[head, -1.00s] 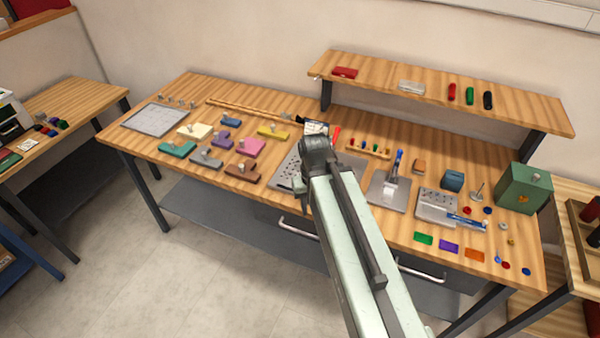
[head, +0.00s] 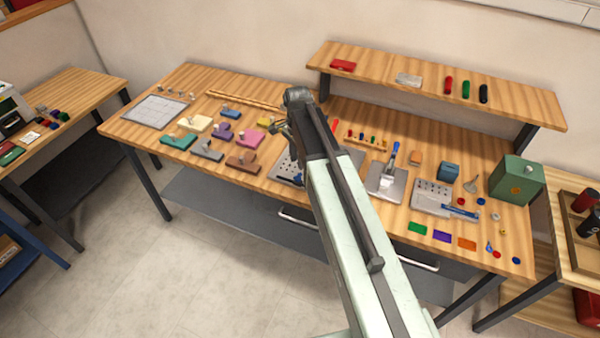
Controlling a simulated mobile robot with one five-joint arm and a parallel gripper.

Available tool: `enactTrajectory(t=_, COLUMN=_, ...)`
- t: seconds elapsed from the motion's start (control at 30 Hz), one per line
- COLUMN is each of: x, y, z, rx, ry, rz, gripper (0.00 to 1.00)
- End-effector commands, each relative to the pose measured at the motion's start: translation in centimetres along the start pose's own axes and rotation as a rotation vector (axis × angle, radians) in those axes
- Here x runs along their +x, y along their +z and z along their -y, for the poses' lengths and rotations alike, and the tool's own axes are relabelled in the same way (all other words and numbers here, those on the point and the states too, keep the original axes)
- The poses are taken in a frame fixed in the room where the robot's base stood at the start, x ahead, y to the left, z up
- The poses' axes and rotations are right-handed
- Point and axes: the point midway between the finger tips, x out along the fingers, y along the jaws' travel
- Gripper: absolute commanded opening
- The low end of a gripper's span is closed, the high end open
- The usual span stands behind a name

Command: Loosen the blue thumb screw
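I cannot single out the blue thumb screw for sure at this size. Small blue parts show on the right of the bench in the head view: a blue round piece (head: 516,261) at the front right corner, another blue round piece (head: 487,210) behind it, and a blue upright part (head: 394,155) on a grey plate (head: 375,187). My gripper (head: 277,129) is at the end of my arm, over the middle of the bench and left of these parts. It is small and dark against the bench, and its fingers do not show clearly. My arm hides part of a grey perforated plate (head: 286,168).
Several coloured blocks with knobs, such as a pink one (head: 251,143), lie left of my gripper. A raised shelf (head: 430,85) stands along the back. A green box (head: 516,181) stands at the right end. A side table (head: 55,95) is at the left.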

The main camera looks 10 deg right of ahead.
Motion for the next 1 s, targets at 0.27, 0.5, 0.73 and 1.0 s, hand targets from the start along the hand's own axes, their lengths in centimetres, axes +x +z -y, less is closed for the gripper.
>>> enactTrajectory(t=0.27, x=5.6, y=0.0, z=0.0, rx=-0.001, ry=0.000, rz=0.000, gripper=0.29)
enactTrajectory(t=0.5, x=6.9, y=-0.1, z=-0.1, rx=-0.001, ry=0.000, rz=0.000, gripper=0.29)
enactTrajectory(t=0.73, x=6.7, y=-0.1, z=-0.1, rx=0.000, ry=0.000, rz=0.000, gripper=0.15)
enactTrajectory(t=1.0, x=6.7, y=-0.6, z=-0.3, rx=0.001, ry=0.002, rz=-0.001, gripper=0.00)
